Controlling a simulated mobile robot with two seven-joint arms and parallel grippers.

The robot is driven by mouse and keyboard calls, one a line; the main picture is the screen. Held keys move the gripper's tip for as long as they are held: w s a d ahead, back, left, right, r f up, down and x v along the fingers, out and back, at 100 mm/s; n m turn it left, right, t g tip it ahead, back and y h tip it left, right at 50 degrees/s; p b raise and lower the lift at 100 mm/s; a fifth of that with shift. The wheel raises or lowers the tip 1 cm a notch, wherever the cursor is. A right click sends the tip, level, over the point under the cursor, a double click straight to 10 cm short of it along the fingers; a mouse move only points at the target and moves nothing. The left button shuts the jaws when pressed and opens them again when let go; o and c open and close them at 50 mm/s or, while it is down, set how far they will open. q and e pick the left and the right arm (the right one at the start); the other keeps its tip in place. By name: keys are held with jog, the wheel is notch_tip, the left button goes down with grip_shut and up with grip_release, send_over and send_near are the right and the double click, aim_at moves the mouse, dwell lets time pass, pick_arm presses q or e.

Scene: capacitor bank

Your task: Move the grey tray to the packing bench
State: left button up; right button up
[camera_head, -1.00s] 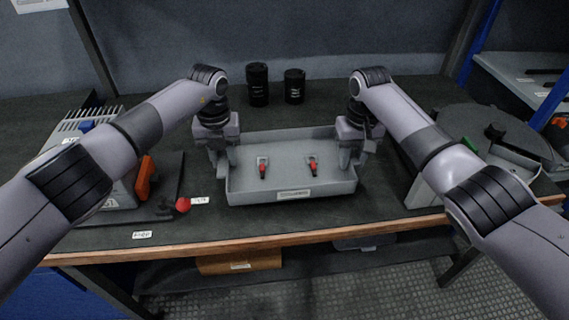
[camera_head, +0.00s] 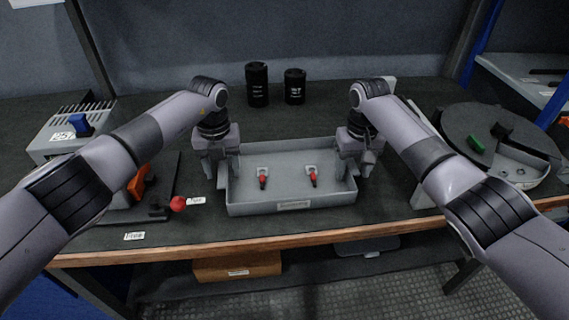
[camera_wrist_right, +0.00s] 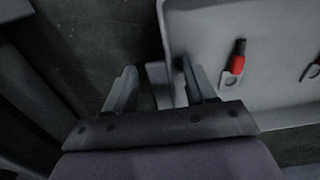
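The grey tray (camera_head: 330,207) sits on the dark bench top, near its front edge. Two red-tipped pieces (camera_head: 263,180) (camera_head: 313,178) are in it. My left gripper (camera_head: 216,172) is at the tray's left end, its fingers spread astride the end wall. My right gripper (camera_head: 357,170) is at the right end in the same way. In the right wrist view its fingers (camera_wrist_right: 157,78) are apart, one outside the tray (camera_wrist_right: 265,85) and one inside, with a gap to the wall piece between them.
Two black cylinders (camera_head: 257,85) (camera_head: 295,87) stand behind the tray. A grey box with a blue switch (camera_head: 80,125) and a red-knobbed lever (camera_head: 178,204) are at the left. A round dark-topped unit (camera_head: 500,135) is at the right. A wood edge (camera_head: 300,238) runs along the front.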

jog(key=shift+r, duration=0.1)
pick_arm(q)
notch_tip(320, 180, up, 12)
pick_arm(e)
notch_tip(320, 180, up, 12)
dwell(0.8)
pick_arm(q)
jog(key=shift+s, duration=0.15)
pick_arm(e)
jog(key=shift+s, duration=0.15)
